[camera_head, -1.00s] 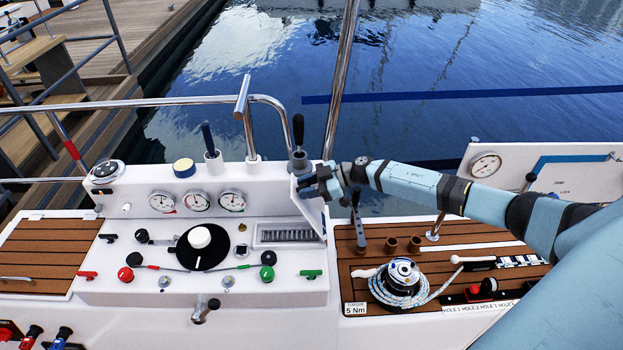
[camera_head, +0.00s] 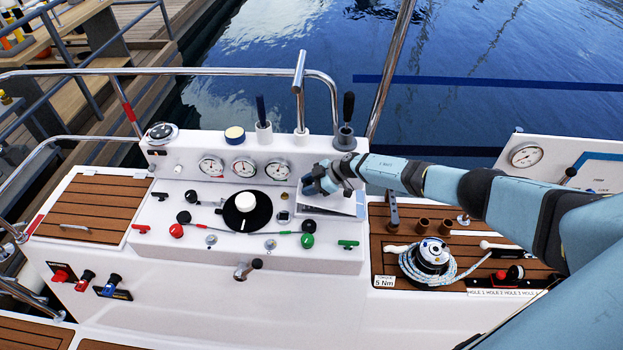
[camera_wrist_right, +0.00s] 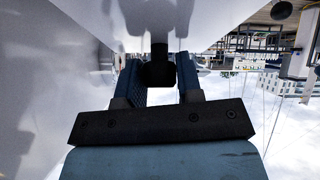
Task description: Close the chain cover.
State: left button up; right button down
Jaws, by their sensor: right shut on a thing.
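The chain cover (camera_head: 338,203) is a white flap at the right end of the white console. It is tilted low over the chain recess, with a bluish shaded part at its right end. The chain is hidden in the head view. My right gripper (camera_head: 317,183) is at the cover's upper left part. In the right wrist view my right gripper's fingers (camera_wrist_right: 160,82) are shut on a dark knob (camera_wrist_right: 158,68) on a short stem from the white surface above. My left gripper is not in view.
Gauges (camera_head: 243,167), a black dial with a white knob (camera_head: 246,202) and a green knob (camera_head: 307,241) sit left of the cover. A black-handled lever (camera_head: 347,110) stands behind it. A rope winch (camera_head: 431,256) is to the right on the wooden deck.

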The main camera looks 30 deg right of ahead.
jog(key=f, duration=0.1)
jog(key=a+f+h, duration=0.1)
jog(key=w+f+g, duration=0.1)
jog(key=shift+a+h, duration=0.3)
jog(key=shift+h, duration=0.1)
jog(key=shift+f+g+h, duration=0.3)
jog(key=shift+f+h, duration=0.2)
jog(key=shift+f, duration=0.45)
jog(key=c, duration=1.2)
grip_release()
jog(key=shift+o, duration=0.4)
jog(key=shift+a, duration=0.1)
jog(key=p+v, duration=0.3)
jog(key=v, duration=0.3)
jog(key=shift+d+r, duration=0.25)
jog(key=p+v, duration=0.1)
jog(key=v, duration=0.5)
jog(key=shift+s+d+r, duration=0.2)
jog(key=shift+d+r, duration=0.05)
jog(key=shift+r, duration=0.25)
